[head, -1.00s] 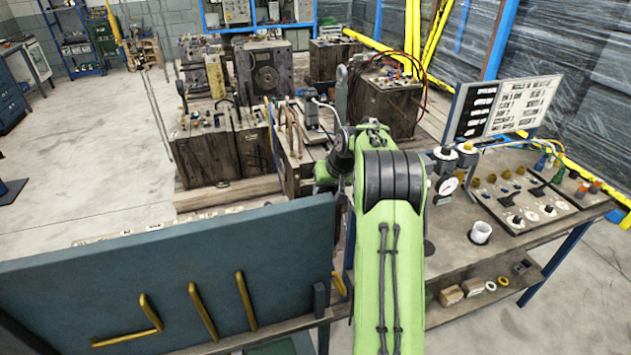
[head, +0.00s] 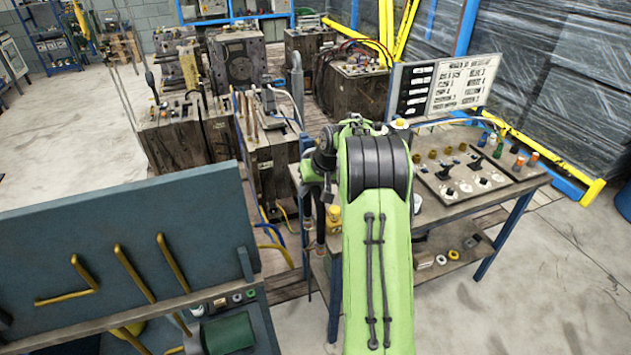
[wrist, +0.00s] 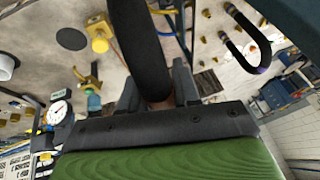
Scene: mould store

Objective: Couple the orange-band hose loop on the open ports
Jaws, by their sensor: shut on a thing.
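My gripper (wrist: 155,92) is shut on a thick black hose (wrist: 140,40) in the wrist view. The hose runs up out of the picture, so its ends and any orange band are hidden. A second, U-shaped black hose (wrist: 236,42) with a purple band lies apart at the upper right. Yellow and brass fittings (wrist: 98,35) show beyond the held hose; I cannot tell which are the open ports. In the head view my gripper is hard to make out behind my green arm.
A workbench (head: 425,212) with a control board (head: 470,180) and sign panel (head: 445,85) stands at the right. Moulds (head: 175,130) stand behind. A blue-grey panel with yellow hooks (head: 130,240) is at the front left. Floor is clear at the lower right.

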